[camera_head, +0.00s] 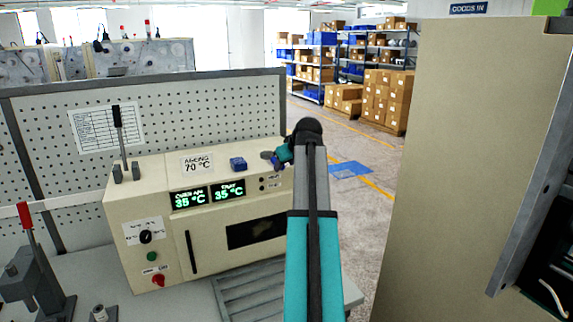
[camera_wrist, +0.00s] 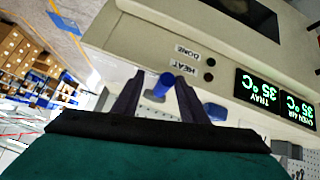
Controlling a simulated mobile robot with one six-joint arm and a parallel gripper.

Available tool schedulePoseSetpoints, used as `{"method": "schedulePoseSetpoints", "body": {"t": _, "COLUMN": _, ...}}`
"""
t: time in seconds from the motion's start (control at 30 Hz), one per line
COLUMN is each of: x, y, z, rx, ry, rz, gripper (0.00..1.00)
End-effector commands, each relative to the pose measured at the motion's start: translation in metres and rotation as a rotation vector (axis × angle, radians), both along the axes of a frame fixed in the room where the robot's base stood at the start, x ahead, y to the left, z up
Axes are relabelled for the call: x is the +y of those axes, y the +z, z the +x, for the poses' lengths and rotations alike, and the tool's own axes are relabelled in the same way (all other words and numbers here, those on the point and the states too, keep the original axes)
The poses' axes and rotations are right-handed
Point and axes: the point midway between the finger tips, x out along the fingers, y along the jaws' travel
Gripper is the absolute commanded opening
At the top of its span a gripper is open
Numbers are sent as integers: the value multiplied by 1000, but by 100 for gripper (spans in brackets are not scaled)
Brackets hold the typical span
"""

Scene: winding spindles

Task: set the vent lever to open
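The cream oven (camera_head: 150,200) stands on the bench, with displays reading 35 °C for oven air and tray. No part is clearly labelled as the vent lever. A black-handled lever (camera_head: 117,118) stands nearly upright between grey posts at the oven's top left. A blue knob-like piece (camera_wrist: 160,87) shows at the oven's top edge near the HEAT label, between my fingers in the wrist view. My gripper (camera_head: 277,160) is at the oven's top right corner; in the wrist view my gripper (camera_wrist: 158,82) looks open, with a gap beside the blue piece.
A blue block (camera_head: 237,163) lies on the oven top; it also shows in the wrist view (camera_wrist: 215,112). A red-handled clamp (camera_head: 25,215) stands at the left. A perforated panel (camera_head: 210,110) rises behind the oven. A large beige cabinet (camera_head: 450,150) stands close on the right.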

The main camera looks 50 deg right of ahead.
Motion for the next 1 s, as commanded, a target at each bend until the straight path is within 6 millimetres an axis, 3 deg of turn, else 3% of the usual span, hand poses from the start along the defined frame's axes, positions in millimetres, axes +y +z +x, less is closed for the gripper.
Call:
{"method": "schedulePoseSetpoints", "body": {"t": 0.47, "x": 3, "y": 7, "z": -8, "rx": 0, "ry": -3, "rz": -2, "gripper": 39}}
{"method": "schedulePoseSetpoints", "body": {"t": 1.0, "x": 23, "y": 45, "z": -43, "rx": -2, "ry": -2, "rz": -2, "gripper": 39}}
